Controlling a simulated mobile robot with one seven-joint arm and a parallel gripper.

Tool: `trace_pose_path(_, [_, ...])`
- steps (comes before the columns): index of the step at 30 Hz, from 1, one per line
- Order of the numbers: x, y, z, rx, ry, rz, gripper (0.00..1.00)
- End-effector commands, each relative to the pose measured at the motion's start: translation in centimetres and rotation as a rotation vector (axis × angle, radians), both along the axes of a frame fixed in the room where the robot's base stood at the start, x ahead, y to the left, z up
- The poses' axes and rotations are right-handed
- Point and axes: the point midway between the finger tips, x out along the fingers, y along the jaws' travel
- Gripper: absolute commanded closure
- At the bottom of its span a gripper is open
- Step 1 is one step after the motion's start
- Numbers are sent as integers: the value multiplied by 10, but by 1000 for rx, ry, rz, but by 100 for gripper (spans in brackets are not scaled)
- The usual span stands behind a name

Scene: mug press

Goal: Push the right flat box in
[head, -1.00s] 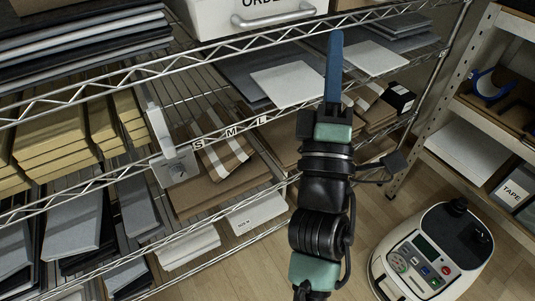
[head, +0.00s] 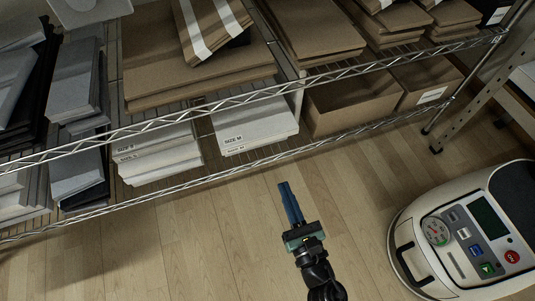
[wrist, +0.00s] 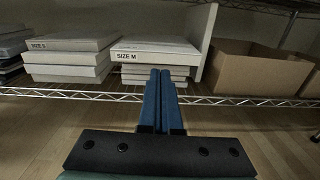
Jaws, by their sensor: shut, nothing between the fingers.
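Two stacks of white flat boxes lie on the bottom wire shelf. The right stack's top flat box, labelled SIZE M (head: 255,125), also shows in the wrist view (wrist: 158,48); there its front edge stands out beyond the boxes under it. The left stack, labelled SIZE S (head: 155,145), is beside it (wrist: 70,43). My gripper (head: 286,192) is shut and empty, its blue fingers together. It is over the floor in front of the shelf, apart from the boxes. In the wrist view the fingertips (wrist: 160,73) appear just below the SIZE M box's front and hide part of the lower boxes.
An upright divider (wrist: 207,45) stands right of the SIZE M stack, with open cardboard boxes (head: 352,100) beyond it. The shelf's front wire rail (head: 190,188) runs below the stacks. A white machine with buttons (head: 465,235) stands at right. The floor between is clear.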

Motion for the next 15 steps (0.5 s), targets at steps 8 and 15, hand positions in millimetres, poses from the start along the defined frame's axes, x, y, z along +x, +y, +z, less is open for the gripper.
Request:
trace_pose_path(8, [7, 10, -18, -32, 8, 20, 100])
trace_pose_path(15, [54, 25, -19, -31, 7, 19, 100])
